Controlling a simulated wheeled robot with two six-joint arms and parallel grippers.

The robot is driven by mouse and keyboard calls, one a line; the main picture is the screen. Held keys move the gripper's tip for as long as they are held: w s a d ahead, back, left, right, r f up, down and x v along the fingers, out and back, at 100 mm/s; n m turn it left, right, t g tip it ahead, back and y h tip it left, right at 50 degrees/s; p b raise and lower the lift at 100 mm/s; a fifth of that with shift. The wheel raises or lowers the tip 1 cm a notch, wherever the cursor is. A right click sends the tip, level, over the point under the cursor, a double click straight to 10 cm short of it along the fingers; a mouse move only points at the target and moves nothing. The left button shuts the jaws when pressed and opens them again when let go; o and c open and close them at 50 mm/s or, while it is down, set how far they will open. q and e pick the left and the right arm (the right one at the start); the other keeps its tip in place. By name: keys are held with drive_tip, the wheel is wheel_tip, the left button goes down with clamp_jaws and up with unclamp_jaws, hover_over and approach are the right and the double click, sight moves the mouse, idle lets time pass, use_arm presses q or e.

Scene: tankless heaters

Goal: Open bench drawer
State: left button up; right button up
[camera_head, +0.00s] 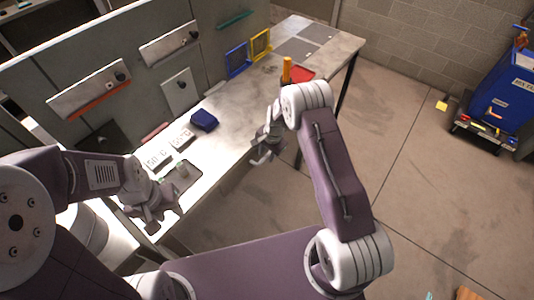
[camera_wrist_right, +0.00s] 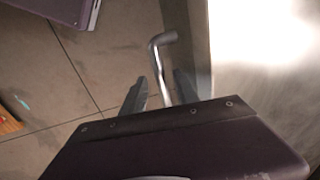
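The workbench (camera_head: 232,130) runs diagonally through the head view, its front edge facing my arms. My right gripper (camera_head: 262,153) is at this front edge. In the right wrist view, a bent silver bar (camera_wrist_right: 162,62), which looks like a handle, lies between the fingers of my right gripper (camera_wrist_right: 160,90). The fingers are apart, with gaps beside the bar. The drawer front is not clearly seen, and I cannot tell whether it is open. My left gripper (camera_head: 160,213) hangs near the bench's near left end, holding nothing visible; its finger gap is unclear.
On the bench are a dark blue box (camera_head: 204,120), a red tray (camera_head: 301,73), an orange cylinder (camera_head: 287,70), and blue (camera_head: 237,60) and yellow (camera_head: 260,44) frames. A grey panel (camera_head: 125,60) stands behind. A blue cart (camera_head: 500,95) is far right.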

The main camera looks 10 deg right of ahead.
drive_tip(key=shift+w+f, duration=0.1)
drive_tip(key=shift+w, duration=0.1)
clamp_jaws()
idle(1.2)
